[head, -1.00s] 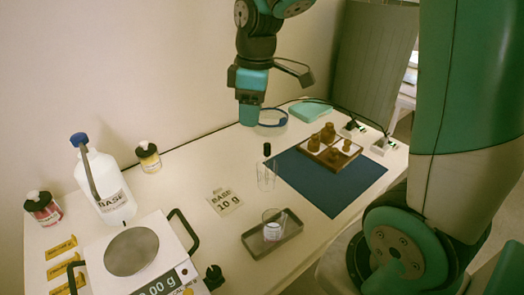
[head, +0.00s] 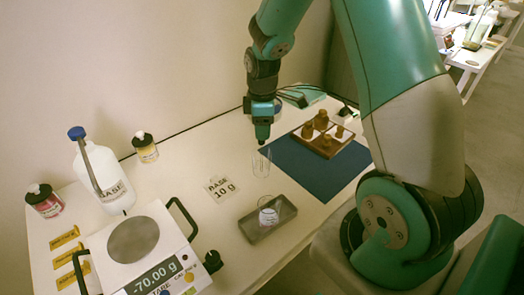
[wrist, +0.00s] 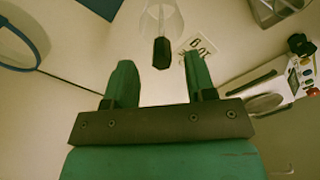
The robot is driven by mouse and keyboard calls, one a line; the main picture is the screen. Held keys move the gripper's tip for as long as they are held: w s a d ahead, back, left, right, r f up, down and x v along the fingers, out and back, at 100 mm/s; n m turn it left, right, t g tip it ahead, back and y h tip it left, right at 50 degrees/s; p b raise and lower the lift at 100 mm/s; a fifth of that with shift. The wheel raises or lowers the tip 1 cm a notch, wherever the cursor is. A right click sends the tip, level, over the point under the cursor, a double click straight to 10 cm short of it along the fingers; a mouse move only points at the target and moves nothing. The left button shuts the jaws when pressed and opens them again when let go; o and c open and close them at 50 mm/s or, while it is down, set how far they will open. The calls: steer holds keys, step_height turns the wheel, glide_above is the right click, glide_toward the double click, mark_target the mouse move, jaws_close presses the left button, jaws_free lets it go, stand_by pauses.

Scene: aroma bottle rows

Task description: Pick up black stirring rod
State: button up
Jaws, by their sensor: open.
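The black stirring rod shows in the wrist view as a dark, blunt handle end (wrist: 161,54) at the mouth of a clear glass beaker (wrist: 160,17). In the head view the beaker (head: 261,164) stands on the table beside the blue mat, and the rod's top is hard to separate from the gripper. My gripper (head: 262,140) points down just above the beaker. In the wrist view its two green fingers are apart, and the rod's end appears in the gap between them. I cannot tell how far below the fingertips it is.
A grey tray (head: 283,209) with a small glass vessel stands in front of the beaker. A "BASE 10 g" card (head: 220,189) lies to its left. The blue mat (head: 326,188) carries a wooden weight box (head: 330,151). The scale (head: 165,269) and white bottle (head: 107,190) stand left.

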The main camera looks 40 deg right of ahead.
mark_target(261, 144)
step_height(261, 144, down, 5)
steer(key=shift+a+r+p, duration=0.1)
steer(key=shift+a+p, duration=0.05)
steer(key=shift+p, duration=0.15)
steer(key=c, duration=0.9)
steer(key=shift+r, duration=0.1)
step_height(261, 144, up, 20)
steer(key=shift+f, duration=0.1)
